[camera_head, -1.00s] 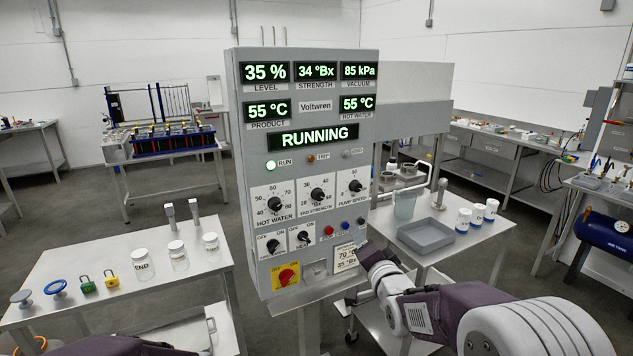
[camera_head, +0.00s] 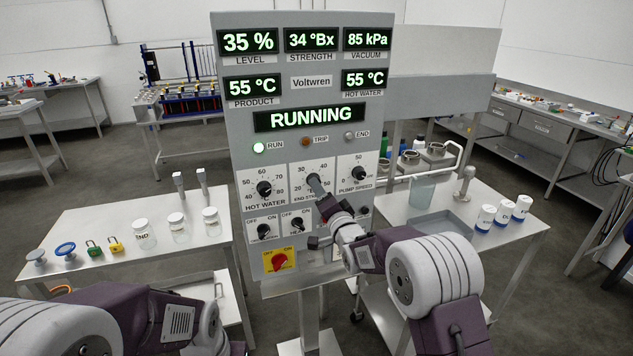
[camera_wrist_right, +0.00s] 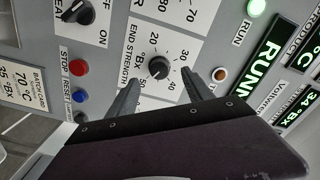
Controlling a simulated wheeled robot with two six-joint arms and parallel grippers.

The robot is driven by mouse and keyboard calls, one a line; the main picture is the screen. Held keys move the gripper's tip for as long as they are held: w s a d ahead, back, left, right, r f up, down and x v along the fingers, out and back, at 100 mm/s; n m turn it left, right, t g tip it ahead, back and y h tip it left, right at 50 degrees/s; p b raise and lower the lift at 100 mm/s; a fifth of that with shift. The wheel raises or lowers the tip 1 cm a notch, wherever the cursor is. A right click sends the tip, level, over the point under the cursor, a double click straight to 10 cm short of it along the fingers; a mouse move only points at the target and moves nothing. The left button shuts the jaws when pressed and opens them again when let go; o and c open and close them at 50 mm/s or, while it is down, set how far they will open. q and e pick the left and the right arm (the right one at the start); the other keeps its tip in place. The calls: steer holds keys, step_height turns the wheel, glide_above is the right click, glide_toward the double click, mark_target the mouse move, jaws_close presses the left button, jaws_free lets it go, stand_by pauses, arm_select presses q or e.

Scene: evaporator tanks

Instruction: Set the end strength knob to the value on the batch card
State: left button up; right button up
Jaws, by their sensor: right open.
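The end strength knob (camera_wrist_right: 159,68) is a black dial on the grey control panel (camera_head: 222,150). Its °Bx scale shows 20, 30 and 40 in the right wrist view; its exact pointer setting is hard to read. My right gripper (camera_wrist_right: 160,84) is open, with its two fingers apart on either side of the knob in that view; contact cannot be told. In the head view, my right gripper (camera_head: 318,188) partly covers the knob. The batch card (camera_wrist_right: 22,88) reads 70 °C and 35 °Bx. My left arm shows at the lower left, its gripper out of view.
The hot water knob (camera_head: 264,188) and pump speed knob (camera_head: 359,174) flank the end strength knob. Below are small switches, a red stop button (camera_wrist_right: 78,68), a blue reset button (camera_wrist_right: 80,96) and a red-yellow main switch (camera_head: 279,261). The display (camera_head: 310,117) reads RUNNING; strength shows 34 °Bx.

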steer(key=p+x, duration=0.1)
steer(key=x, duration=0.4)
steer(key=shift+w+a, duration=0.1)
steer(key=shift+a, duration=0.05)
steer(key=shift+f, duration=0.1)
jaws_close()
steer(key=shift+w+f, duration=0.1)
